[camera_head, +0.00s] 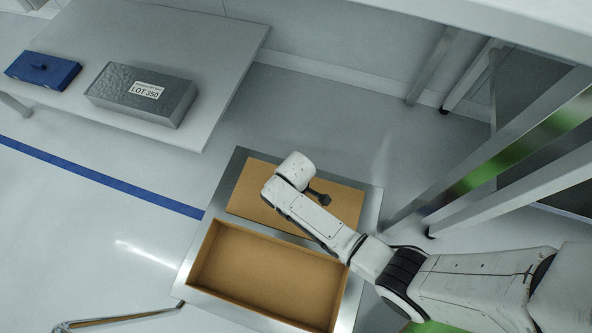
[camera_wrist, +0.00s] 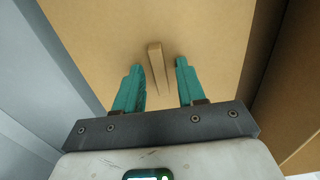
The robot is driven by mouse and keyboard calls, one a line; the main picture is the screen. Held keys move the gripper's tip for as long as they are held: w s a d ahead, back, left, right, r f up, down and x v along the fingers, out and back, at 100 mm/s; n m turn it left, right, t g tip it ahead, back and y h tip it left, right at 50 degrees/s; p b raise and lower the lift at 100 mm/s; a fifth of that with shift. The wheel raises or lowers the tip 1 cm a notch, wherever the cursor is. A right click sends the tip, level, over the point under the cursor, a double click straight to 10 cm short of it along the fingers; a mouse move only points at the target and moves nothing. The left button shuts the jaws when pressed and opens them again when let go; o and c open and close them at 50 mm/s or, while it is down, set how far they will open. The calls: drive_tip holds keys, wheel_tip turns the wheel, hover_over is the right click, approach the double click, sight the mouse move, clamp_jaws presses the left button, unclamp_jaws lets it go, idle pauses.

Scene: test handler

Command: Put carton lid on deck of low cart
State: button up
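The carton lid (camera_head: 250,198) is a flat brown panel over the far part of the low cart's metal deck (camera_head: 232,172), beside the open carton (camera_head: 212,250). I cannot tell whether it rests flat on the deck. In the wrist view the lid (camera_wrist: 95,30) lies below my gripper, with a narrow raised brown tab (camera_wrist: 156,60) on it. My gripper (camera_wrist: 159,65) is open, its two teal fingers on either side of the tab with a gap at each side. In the head view my arm covers part of the lid, and my gripper (camera_head: 322,198) appears small and dark above it.
The open carton appears empty. A pale table (camera_head: 215,60) at the upper left holds a grey box (camera_head: 120,90) marked LOT 350 and a blue case (camera_head: 42,70). Metal frame legs (camera_head: 520,150) stand at the right.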

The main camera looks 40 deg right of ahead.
wheel_tip(320, 180, up, 12)
drive_tip(key=p, duration=0.6)
drive_tip(key=s+d+r+m, duration=0.3)
drive_tip(key=s+d+r, duration=0.1)
drive_tip(key=s+r, duration=0.3)
drive_tip(key=s+d+r+m+t, duration=0.1)
drive_tip(key=s+d+r+m, duration=0.2)
drive_tip(key=s+r, duration=0.5)
drive_tip(key=shift+s+d+m, duration=0.4)
drive_tip(key=shift+s+m, duration=0.15)
drive_tip(key=shift+m, duration=0.05)
